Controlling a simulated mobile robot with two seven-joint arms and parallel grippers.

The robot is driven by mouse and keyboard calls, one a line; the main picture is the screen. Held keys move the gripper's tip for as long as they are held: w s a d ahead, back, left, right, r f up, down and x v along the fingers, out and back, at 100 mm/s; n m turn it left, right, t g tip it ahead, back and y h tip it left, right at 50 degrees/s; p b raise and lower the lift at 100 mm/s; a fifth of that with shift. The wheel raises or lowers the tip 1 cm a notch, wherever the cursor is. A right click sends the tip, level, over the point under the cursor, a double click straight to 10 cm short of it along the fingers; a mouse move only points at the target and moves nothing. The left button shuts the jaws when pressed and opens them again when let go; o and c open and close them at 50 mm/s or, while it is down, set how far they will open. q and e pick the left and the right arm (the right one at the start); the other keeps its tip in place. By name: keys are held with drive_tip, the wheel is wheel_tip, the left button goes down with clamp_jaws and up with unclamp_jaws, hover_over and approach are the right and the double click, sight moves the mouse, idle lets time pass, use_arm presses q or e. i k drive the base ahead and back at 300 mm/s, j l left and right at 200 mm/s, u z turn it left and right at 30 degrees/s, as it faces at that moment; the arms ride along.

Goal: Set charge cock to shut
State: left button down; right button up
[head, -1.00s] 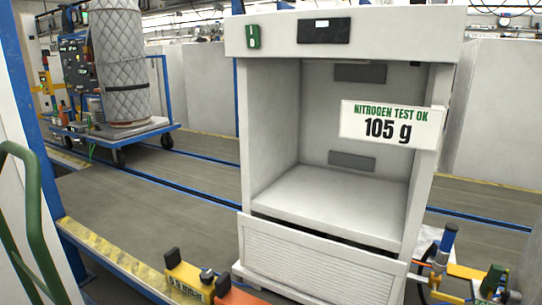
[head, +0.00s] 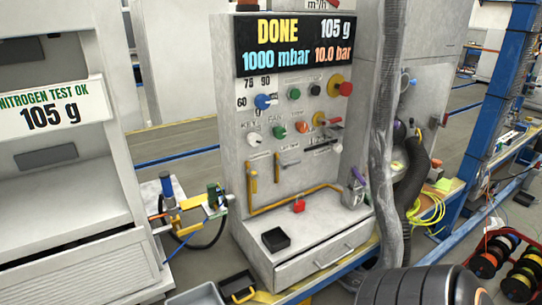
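The charging panel (head: 240,120) stands in the middle of the head view. Its display (head: 293,42) reads DONE, 105 g, 1000 mbar, 10.0 bar. Low on its face are a yellow lever (head: 253,176) hanging down and a second small lever (head: 287,160); their labels are too small to read. A yellow fitting (head: 191,204) with a blue grip and a green part sits between the white cabinet and the panel, with hoses on it. I cannot tell for sure which of these is the charge cock, or its position. Neither gripper shows; a dark rounded arm part of mine is at the bottom right.
The white cabinet (head: 85,240) with a NITROGEN TEST OK 105 g sign (head: 52,108) is at the left. A black tray (head: 275,240) and red knob (head: 298,206) are on the panel's ledge. A grey hose (head: 384,150) hangs at its right. Coloured reels (head: 487,262) lie at the lower right.

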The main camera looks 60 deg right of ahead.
sight(253, 174)
drive_tip(key=z, duration=1.65)
